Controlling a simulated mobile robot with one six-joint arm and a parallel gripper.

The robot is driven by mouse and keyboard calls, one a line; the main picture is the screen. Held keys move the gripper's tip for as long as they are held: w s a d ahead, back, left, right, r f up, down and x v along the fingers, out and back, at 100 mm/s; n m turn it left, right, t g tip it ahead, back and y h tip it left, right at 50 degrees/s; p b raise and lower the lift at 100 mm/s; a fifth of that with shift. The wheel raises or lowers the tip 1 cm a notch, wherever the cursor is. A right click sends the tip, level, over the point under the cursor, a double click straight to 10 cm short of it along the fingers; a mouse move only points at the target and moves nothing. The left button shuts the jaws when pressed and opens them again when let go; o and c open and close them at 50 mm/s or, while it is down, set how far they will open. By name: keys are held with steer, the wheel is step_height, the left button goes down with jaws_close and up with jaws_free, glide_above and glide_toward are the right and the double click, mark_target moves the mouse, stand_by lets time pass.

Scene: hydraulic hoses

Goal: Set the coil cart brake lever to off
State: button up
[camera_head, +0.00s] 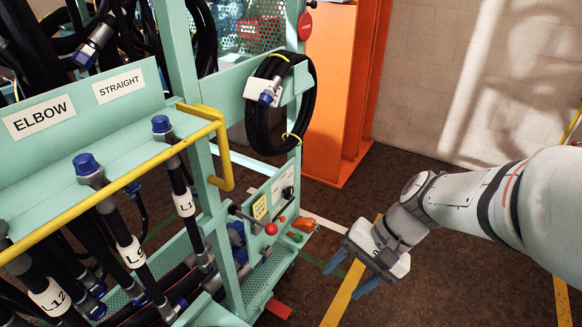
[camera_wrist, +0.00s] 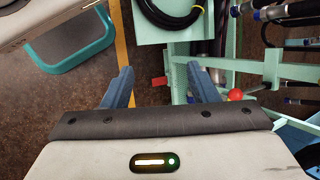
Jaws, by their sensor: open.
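The mint-green coil cart (camera_head: 232,268) fills the left of the head view. On its end is a lever with a red ball knob (camera_head: 271,228), beside a small panel with a yellow label (camera_head: 260,208). The red ball also shows in the wrist view (camera_wrist: 235,94), just right of my right finger. I cannot read the label or tell which setting the lever is at. A red pedal-like tab (camera_head: 279,309) sticks out low on the cart; it also shows in the wrist view (camera_wrist: 159,81), between my fingers. My gripper (camera_head: 350,275) is open and empty, right of the cart and apart from it.
A black hose coil (camera_head: 257,110) hangs on the cart end above the panel. A yellow rail (camera_head: 222,150) juts out along the cart's side. An orange column (camera_head: 340,90) stands behind. Brown floor with yellow stripes (camera_head: 345,293) is clear around my gripper.

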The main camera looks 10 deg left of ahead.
steer(key=w+a+f+m+g+y+b, duration=0.1)
steer(key=w+a+f+m+y+b, duration=0.15)
steer(key=a, duration=0.25)
steer(key=w+a+f+m+y+b, duration=0.1)
steer(key=w+a+f+m+y, duration=0.1)
steer(key=w+a+m+y, duration=0.15)
steer(key=m+t+y+b, duration=0.3)
steer(key=m+t+y, duration=0.3)
steer(key=m, duration=0.2)
glide_toward(265, 225)
steer(key=a, duration=0.3)
steer(key=shift+t, duration=0.4)
steer(key=x, duration=0.4)
steer(key=f+x, duration=0.1)
steer(key=x, duration=0.2)
steer(key=shift+r+p, duration=0.15)
steer(key=shift+p, duration=0.15)
jaws_close()
